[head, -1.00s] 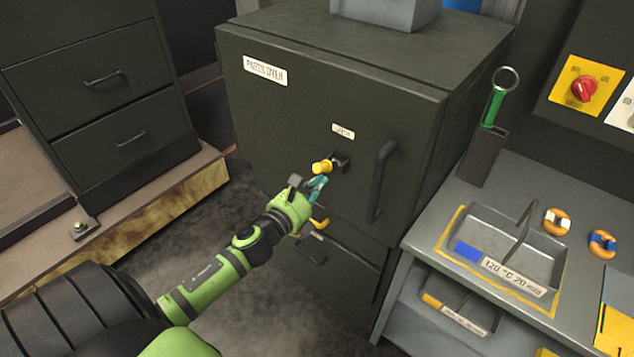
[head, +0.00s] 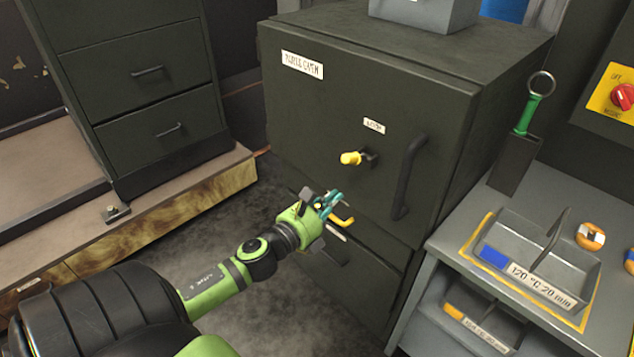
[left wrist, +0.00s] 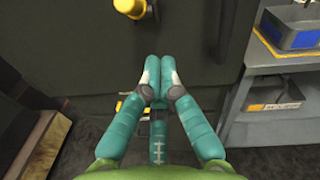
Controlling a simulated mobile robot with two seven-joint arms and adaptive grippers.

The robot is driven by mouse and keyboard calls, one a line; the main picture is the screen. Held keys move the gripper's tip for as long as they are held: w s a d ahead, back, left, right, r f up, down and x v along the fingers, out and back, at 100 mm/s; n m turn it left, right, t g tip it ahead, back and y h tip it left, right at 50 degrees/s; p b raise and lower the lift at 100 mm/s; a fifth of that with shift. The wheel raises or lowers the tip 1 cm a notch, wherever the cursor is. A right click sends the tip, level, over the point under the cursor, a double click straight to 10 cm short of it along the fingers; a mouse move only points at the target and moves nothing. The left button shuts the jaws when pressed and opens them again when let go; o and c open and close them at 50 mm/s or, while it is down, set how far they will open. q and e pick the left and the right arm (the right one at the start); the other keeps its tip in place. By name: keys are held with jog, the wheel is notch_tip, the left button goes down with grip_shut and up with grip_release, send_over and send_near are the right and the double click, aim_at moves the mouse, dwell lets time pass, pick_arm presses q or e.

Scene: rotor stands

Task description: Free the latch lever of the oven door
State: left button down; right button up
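The latch lever (head: 350,158) has a yellow grip on a dark mount on the dark oven door (head: 310,120). It points left, under a small label (head: 374,125). The lever also shows at the top of the left wrist view (left wrist: 130,8). My left gripper (head: 338,203) is below and slightly left of the lever, clear of it. In the left wrist view its teal fingers (left wrist: 160,68) bend inward and their tips come together with nothing seen between them. My right gripper is in neither view.
A dark door handle (head: 408,178) stands right of the lever. A yellow hooked part (head: 343,222) is just beyond my left gripper. A grey bench with a tray (head: 515,245) is at the right. A drawer cabinet (head: 140,100) is at the left. Open floor lies between.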

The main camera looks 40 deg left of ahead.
pick_arm(q)
jog(key=s, duration=0.4)
jog(key=shift+s+a+r+b, duration=0.25)
jog(key=shift+a+r+b, duration=0.1)
jog(key=shift+r, duration=0.05)
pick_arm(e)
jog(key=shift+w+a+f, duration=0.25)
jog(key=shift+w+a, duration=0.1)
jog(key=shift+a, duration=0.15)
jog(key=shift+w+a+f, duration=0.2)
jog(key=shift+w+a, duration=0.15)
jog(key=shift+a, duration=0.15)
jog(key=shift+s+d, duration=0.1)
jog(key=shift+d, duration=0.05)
